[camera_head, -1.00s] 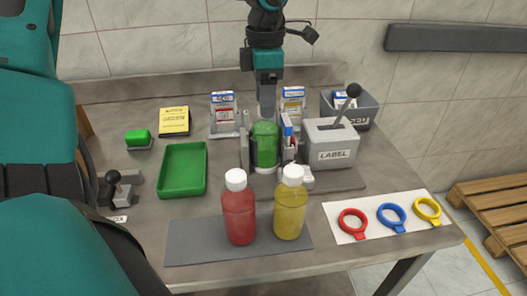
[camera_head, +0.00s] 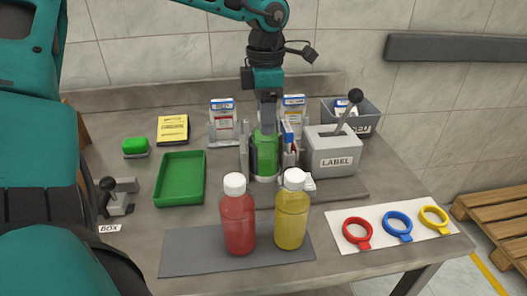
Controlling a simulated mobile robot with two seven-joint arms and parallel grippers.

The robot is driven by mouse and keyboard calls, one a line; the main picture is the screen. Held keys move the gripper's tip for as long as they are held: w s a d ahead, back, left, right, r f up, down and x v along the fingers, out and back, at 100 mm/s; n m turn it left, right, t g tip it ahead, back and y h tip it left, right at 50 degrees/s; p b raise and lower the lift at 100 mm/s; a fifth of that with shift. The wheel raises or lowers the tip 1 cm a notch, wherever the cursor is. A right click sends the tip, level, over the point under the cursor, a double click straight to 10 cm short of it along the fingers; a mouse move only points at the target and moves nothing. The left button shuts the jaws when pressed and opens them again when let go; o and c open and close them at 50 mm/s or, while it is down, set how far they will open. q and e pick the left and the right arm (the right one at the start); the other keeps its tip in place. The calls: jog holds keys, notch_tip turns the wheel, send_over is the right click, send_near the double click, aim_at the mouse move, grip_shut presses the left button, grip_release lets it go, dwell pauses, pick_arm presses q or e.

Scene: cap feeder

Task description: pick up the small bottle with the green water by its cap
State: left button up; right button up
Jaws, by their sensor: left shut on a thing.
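The small bottle with green water (camera_head: 265,155) stands upright in the grey label machine at the middle of the table. My left gripper (camera_head: 267,124) points straight down from above and is shut on the bottle's top. The cap is hidden by the fingers. The bottle still sits low between the machine's grey parts, and I cannot tell whether its base is lifted. My right gripper is not in view.
A red bottle (camera_head: 238,218) and a yellow bottle (camera_head: 290,218) with white caps stand on a grey mat (camera_head: 190,252) in front. A grey LABEL box (camera_head: 333,160) with a lever is close at right. A green tray (camera_head: 180,180) lies left.

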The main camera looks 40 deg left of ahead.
pick_arm(q)
jog(key=shift+s, duration=0.1)
jog(key=shift+r, duration=0.2)
jog(key=shift+c, duration=1.4)
jog(key=shift+r+p, duration=0.4)
jog(key=shift+p, duration=0.1)
grip_shut()
notch_tip(320, 180, up, 4)
jog(key=shift+f+p, duration=0.25)
jog(key=shift+p, duration=0.85)
notch_tip(320, 180, up, 4)
jog(key=p, duration=0.2)
jog(key=shift+r+p, duration=0.15)
jog(key=shift+p, duration=0.25)
jog(key=shift+r+p, duration=0.55)
jog(key=shift+r, duration=0.35)
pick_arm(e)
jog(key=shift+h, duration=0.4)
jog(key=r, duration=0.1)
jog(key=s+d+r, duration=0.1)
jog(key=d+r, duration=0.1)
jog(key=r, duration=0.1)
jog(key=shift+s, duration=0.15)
